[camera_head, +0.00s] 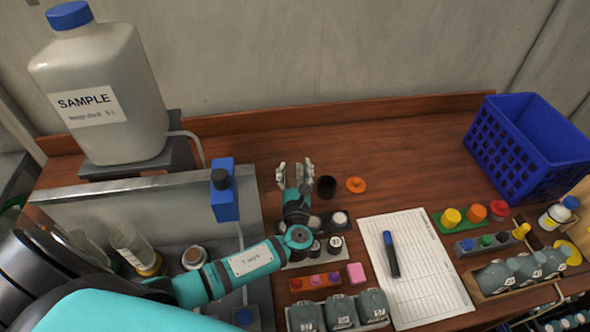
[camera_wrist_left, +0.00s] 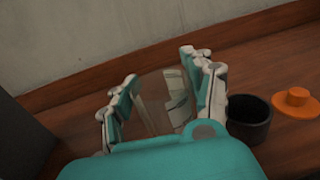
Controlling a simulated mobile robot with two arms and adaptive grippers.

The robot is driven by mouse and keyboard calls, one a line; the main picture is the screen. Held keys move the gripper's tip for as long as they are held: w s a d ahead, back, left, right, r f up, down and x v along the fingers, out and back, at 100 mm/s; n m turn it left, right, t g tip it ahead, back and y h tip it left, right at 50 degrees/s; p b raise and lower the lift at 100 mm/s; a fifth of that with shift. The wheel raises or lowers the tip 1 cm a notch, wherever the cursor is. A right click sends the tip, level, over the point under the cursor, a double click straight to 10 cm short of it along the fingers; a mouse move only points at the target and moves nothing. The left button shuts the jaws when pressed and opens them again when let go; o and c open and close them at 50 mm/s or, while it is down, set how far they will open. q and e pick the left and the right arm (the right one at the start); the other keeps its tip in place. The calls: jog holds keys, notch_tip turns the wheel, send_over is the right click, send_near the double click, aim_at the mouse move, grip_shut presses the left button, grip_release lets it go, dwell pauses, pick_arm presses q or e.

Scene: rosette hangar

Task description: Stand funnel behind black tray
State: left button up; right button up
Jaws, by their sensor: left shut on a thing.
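My left gripper (camera_head: 294,172) reaches over the table towards the back wall. In the left wrist view its fingers (camera_wrist_left: 165,95) are shut on a clear, see-through thing, apparently the funnel (camera_wrist_left: 155,105), which leans between them. The funnel's lower part is hidden by the gripper. In the head view the funnel can hardly be made out. I cannot pick out a black tray for certain; a pale rack (camera_head: 300,262) with dark-topped vials lies partly under my left arm. My right gripper is not in view.
A black cup (camera_head: 326,187) and an orange lid (camera_head: 356,185) stand just right of the gripper. A blue valve block (camera_head: 225,200) is to its left. A paper sheet (camera_head: 420,270) with a marker and a blue crate (camera_head: 525,145) lie right. The back middle table is clear.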

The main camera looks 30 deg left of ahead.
pick_arm(q)
jog(key=shift+f, duration=0.15)
jog(key=o, duration=1.3)
jog(key=shift+s+r, duration=0.1)
jog(key=shift+r, duration=0.15)
jog(key=p+v, duration=0.2)
jog(key=v, duration=0.4)
jog(key=shift+s+d, duration=0.2)
jog(key=shift+s, duration=0.05)
jog(key=shift+s+d+f, duration=0.1)
jog(key=shift+s+d, duration=0.1)
jog(key=shift+s, duration=0.1)
